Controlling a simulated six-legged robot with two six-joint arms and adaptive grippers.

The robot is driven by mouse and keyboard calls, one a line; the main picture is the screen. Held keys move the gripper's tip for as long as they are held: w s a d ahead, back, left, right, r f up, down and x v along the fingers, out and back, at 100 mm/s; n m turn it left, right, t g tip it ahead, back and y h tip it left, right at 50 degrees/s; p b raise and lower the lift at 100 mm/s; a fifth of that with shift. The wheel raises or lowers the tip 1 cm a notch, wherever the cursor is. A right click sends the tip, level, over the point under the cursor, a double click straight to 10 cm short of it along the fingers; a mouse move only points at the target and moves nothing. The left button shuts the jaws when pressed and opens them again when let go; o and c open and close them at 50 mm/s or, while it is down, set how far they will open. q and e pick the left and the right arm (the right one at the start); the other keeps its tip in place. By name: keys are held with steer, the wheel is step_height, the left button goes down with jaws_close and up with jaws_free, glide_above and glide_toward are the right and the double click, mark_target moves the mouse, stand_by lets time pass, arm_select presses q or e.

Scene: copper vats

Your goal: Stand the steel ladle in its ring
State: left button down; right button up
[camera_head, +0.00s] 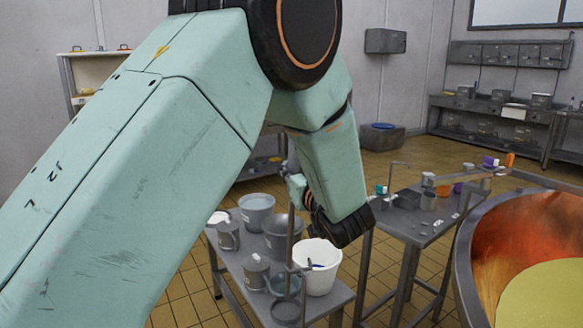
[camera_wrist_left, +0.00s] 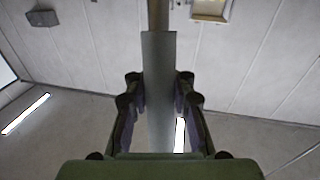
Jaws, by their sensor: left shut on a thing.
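The steel ladle's long handle (camera_head: 290,228) stands about upright in the head view. My left gripper (camera_head: 296,188) is shut on it, partly hidden by my forearm. In the left wrist view my left gripper's fingers (camera_wrist_left: 160,110) close around a grey shaft (camera_wrist_left: 158,85) with a tan length beyond it. The handle's lower end runs down among vessels at the table's front, by a round grey vessel or bowl (camera_head: 285,284). I cannot tell whether this is the ladle's bowl. A thin grey upright (camera_head: 304,290) stands close by; I cannot make out the ring clearly. My right gripper is not in view.
A white bucket (camera_head: 318,268) stands right beside the handle. Grey buckets (camera_head: 257,212) and jugs (camera_head: 256,270) crowd the same table. A second table (camera_head: 415,232) holds small items to the right. A large copper vat (camera_head: 520,245) fills the right edge.

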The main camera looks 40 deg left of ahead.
arm_select(q)
steer(key=shift+s+a+f+b, duration=0.1)
steer(key=shift+s+f+b, duration=0.05)
steer(key=shift+f+b, duration=0.55)
steer(key=shift+d+f+b, duration=0.3)
steer(key=shift+f+b, duration=0.05)
steer(key=shift+f, duration=0.15)
steer(key=shift+d+f+b, duration=0.3)
steer(key=shift+f, duration=0.2)
steer(key=shift+s+d+f+b, duration=0.1)
steer(key=shift+s+f+b, duration=0.2)
steer(key=shift+f+b, duration=0.25)
steer(key=shift+s+f, duration=0.1)
steer(key=shift+f, duration=0.15)
steer(key=shift+d+f+b, duration=0.1)
steer(key=shift+f+b, duration=0.25)
steer(key=shift+f, duration=0.3)
